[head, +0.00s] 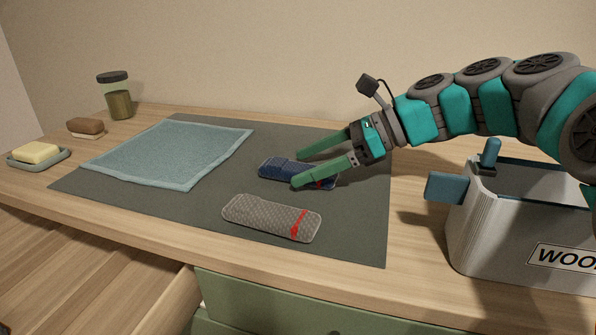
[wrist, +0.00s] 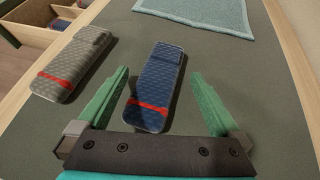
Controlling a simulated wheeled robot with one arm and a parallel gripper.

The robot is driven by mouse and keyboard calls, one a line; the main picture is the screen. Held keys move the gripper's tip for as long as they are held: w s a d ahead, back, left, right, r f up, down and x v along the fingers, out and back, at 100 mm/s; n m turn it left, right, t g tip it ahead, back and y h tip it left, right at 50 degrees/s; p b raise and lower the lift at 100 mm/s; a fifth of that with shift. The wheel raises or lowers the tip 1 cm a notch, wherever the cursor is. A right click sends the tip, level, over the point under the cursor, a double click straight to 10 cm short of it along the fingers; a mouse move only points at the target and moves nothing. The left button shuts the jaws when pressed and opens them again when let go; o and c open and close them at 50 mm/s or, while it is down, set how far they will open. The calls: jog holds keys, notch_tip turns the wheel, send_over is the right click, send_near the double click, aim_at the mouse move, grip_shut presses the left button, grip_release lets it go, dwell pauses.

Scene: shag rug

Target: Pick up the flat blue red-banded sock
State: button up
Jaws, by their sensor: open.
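The flat blue sock with a red band (head: 278,168) lies on the grey mat, partly hidden by my gripper's fingers in the head view. In the wrist view the blue sock (wrist: 158,85) lies between my open fingers, with its red band at the near end. My gripper (head: 296,170) is open above the sock and holds nothing. It also shows in the wrist view (wrist: 160,88), with one green finger on each side of the sock. Whether the fingers touch the mat, I cannot tell.
A grey sock with a red band (head: 272,218) lies nearby on the mat (head: 150,197). A light blue cloth (head: 170,152) lies to the left. A soap dish (head: 38,158), a brush (head: 85,128) and a jar (head: 117,97) stand far left. A labelled bin (head: 500,235) stands right. An open drawer (wrist: 45,20) shows.

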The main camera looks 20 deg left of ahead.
jog(key=shift+s+a+f, duration=0.15)
jog(key=shift+a+f, duration=0.05)
jog(key=shift+a, duration=0.15)
jog(key=c, duration=1.3)
jog(key=shift+c, duration=0.4)
